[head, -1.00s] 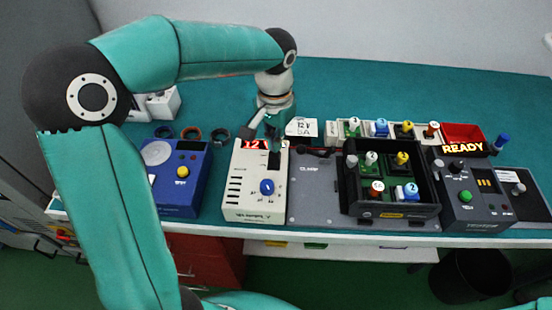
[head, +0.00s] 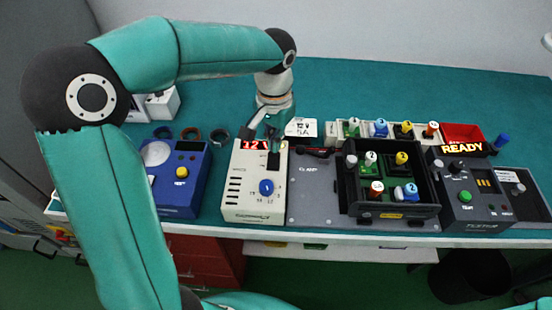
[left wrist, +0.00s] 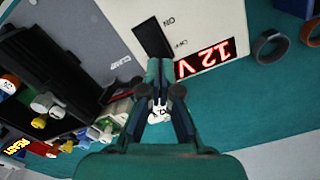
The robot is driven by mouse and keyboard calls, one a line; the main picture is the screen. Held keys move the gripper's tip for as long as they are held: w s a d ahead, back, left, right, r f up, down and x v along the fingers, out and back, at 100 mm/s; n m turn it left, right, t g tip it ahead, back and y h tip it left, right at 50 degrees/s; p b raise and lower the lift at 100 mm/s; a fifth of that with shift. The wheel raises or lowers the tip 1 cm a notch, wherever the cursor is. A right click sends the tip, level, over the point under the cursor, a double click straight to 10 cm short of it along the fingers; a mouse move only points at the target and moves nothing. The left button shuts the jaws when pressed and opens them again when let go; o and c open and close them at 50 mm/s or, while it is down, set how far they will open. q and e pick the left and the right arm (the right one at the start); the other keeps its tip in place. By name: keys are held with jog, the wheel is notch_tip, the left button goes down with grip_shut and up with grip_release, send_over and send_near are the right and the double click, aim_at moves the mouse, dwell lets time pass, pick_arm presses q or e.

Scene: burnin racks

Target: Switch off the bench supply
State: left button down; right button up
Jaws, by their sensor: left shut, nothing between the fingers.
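The bench supply (head: 240,205) is a cream box with a blue knob (head: 266,187) and a red lit display (head: 255,145) reading 12 V. Its black switch (head: 274,160) is at the upper right of its top face. My left gripper (head: 268,133) is shut and empty, at the supply's back edge near the display and switch. In the left wrist view its fingertips (left wrist: 160,64) appear just beside the switch's OFF end; contact cannot be told. My right gripper is out of view.
A blue device (head: 182,200) with a yellow button stands left of the supply. A grey plate (head: 310,205) and a black tray (head: 395,210) with several coloured parts lie to the right, then a tester (head: 480,212) lit READY. A white card (head: 301,127) lies behind.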

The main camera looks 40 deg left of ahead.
pick_arm(q)
jog(key=shift+f+b, duration=0.85)
jog(key=shift+f, duration=0.25)
dwell(0.3)
jog(key=shift+r, duration=0.15)
notch_tip(320, 180, up, 7)
jog(key=p, duration=0.6)
dwell(0.6)
